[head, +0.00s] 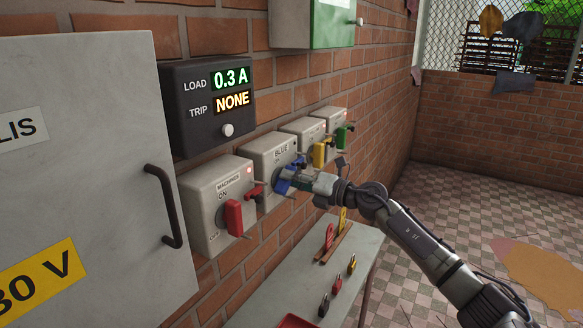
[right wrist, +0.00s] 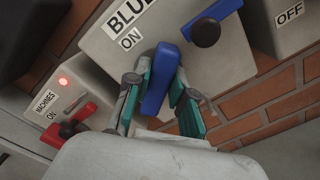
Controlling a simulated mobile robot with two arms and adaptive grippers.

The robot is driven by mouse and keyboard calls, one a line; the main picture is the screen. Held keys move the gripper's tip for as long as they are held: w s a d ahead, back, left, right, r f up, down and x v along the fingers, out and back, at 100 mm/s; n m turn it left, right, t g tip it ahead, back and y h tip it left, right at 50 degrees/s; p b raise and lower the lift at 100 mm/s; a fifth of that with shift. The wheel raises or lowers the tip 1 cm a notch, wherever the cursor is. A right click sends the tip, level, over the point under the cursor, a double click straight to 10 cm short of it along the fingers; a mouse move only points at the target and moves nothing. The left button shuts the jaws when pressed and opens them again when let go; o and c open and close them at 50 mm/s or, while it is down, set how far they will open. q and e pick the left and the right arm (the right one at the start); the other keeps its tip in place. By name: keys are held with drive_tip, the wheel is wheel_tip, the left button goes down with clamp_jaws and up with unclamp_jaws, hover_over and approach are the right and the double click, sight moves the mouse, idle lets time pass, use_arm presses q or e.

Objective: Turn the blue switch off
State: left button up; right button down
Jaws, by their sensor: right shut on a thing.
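The blue switch is a grey wall box (head: 262,158) labelled BLUE, with a blue handle (head: 282,184) on its front. My right gripper (head: 297,181) reaches it from the right. In the right wrist view, its teal fingers (right wrist: 160,100) are shut on the blue handle (right wrist: 159,80), one finger on each side. The word ON shows on the box (right wrist: 107,27) beside the handle. A second blue piece with a dark round knob (right wrist: 206,33) sits at the upper right. My left gripper is in neither view.
The MACHINES box (head: 207,186) with a red handle (head: 234,217) is close on the left. Boxes with yellow (head: 318,155) and green (head: 341,138) handles stand on the right. The display (head: 222,100) reads 0.3 A and NONE. A bench (head: 290,262) with padlocks is below.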

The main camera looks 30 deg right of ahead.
drive_tip(key=shift+d+f+m+p, duration=0.1)
drive_tip(key=shift+f+m+p, duration=0.05)
drive_tip(key=shift+m+p, duration=3.15)
drive_tip(key=shift+m, duration=0.4)
drive_tip(key=c, duration=1)
unclamp_jaws()
drive_tip(key=shift+f, duration=0.1)
drive_tip(key=v, duration=1.2)
